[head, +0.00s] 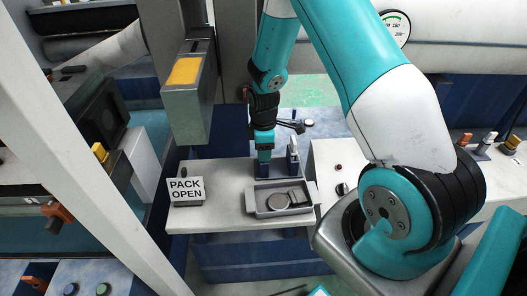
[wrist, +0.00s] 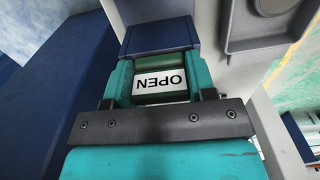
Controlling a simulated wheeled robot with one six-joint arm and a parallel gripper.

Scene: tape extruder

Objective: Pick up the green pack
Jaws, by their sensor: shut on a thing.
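The green pack (wrist: 160,63) shows in the wrist view between my gripper's two teal fingers. A white label reading OPEN, upside down in this view, is on its near face. My gripper (wrist: 158,76) is shut on the pack. A dark blue holder (wrist: 160,33) lies right beyond the pack; I cannot tell whether the pack still sits in it. In the head view my gripper (head: 264,152) points down over a small dark blue holder (head: 263,169) at the back of the light bench. The pack cannot be made out there.
A PACK OPEN sign (head: 186,190) stands to the left. Another blue holder (head: 292,167) with a grey item is close on the right. The bench (head: 222,205) is clear between sign and tray.

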